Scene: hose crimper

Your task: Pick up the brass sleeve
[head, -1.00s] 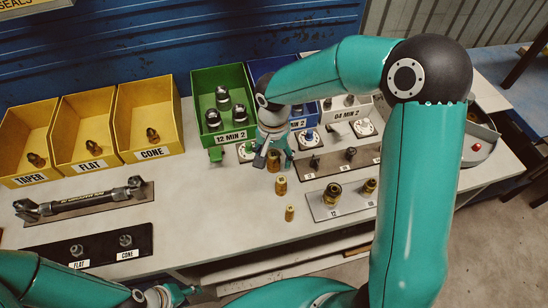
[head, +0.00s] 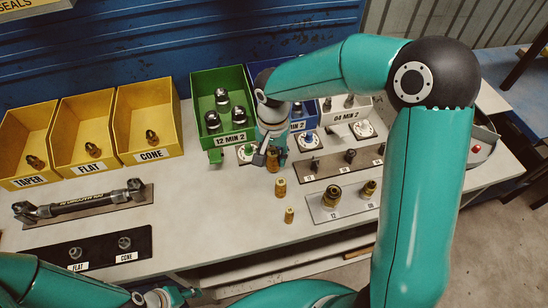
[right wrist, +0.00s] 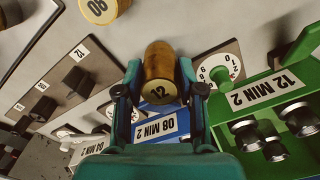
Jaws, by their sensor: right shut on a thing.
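A brass sleeve (head: 272,161) marked 12 stands below my right gripper (head: 270,156) in the head view. In the right wrist view the same sleeve (right wrist: 159,66) sits between the two fingers of my right gripper (right wrist: 157,95), which is shut on it. Two smaller brass sleeves stand nearer the front edge, a middle one (head: 280,188) and a small one (head: 289,215). My left gripper (head: 178,295) is low at the bottom of the head view, empty as far as I see. Its finger gap is unclear.
A green bin (head: 222,92) marked 12 MIN 2 stands just behind my right gripper, with a blue bin (right wrist: 168,127) beside it. A fitting plate (head: 342,204) lies to the right.

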